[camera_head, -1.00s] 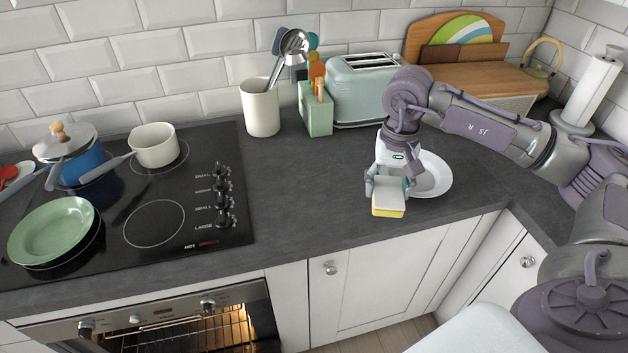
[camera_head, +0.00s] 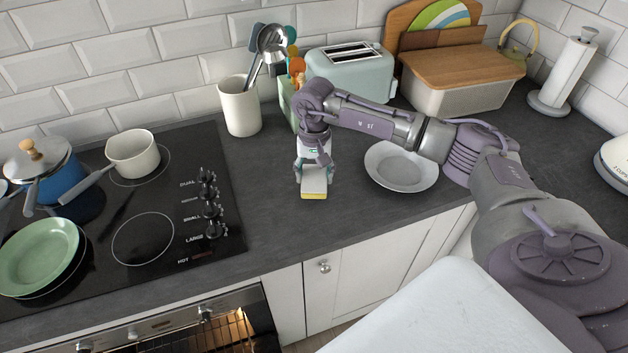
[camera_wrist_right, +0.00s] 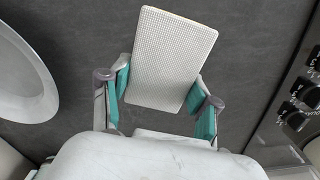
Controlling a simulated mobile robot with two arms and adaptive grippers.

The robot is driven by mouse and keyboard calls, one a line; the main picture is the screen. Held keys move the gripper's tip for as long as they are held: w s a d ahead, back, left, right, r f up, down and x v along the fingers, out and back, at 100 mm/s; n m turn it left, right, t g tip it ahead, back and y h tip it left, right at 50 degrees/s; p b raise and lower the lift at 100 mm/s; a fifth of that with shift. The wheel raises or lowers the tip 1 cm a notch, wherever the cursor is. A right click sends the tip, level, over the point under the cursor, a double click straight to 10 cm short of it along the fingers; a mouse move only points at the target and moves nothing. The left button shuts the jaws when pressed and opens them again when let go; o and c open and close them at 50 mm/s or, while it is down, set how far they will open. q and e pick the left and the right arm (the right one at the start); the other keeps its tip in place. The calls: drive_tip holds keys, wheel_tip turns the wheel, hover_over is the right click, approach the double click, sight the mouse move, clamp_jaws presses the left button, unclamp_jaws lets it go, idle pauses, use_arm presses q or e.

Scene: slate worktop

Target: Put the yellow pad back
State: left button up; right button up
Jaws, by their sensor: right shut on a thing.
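The yellow pad (camera_head: 313,188) has a pale, textured top face and a yellow lower layer. My right gripper (camera_head: 313,180) is shut on it over the worktop, left of the white plate. In the right wrist view the pad's pale dotted face (camera_wrist_right: 168,58) shows between the two teal-padded fingers of the right gripper (camera_wrist_right: 158,95). I cannot tell whether the pad touches the worktop. My left gripper is not in view.
The white plate (camera_head: 402,166) lies right of the pad. A utensil crock (camera_head: 240,106) and toaster (camera_head: 350,73) stand behind. The hob (camera_head: 110,215) with pans is at left. Dark worktop (camera_head: 262,215) is clear between hob and gripper.

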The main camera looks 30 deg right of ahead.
sight(315, 185)
wheel_tip(315, 185, down, 3)
drive_tip(key=shift+s+r+p, duration=0.1)
drive_tip(key=shift+p, duration=0.75)
drive_tip(key=shift+f, duration=0.6)
drive_tip(key=shift+f+b, duration=0.2)
drive_tip(key=shift+b, duration=0.1)
drive_tip(key=o, duration=1)
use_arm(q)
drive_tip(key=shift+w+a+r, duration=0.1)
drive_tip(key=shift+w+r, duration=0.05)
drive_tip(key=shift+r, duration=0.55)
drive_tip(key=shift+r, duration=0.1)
use_arm(e)
drive_tip(key=shift+r, duration=0.2)
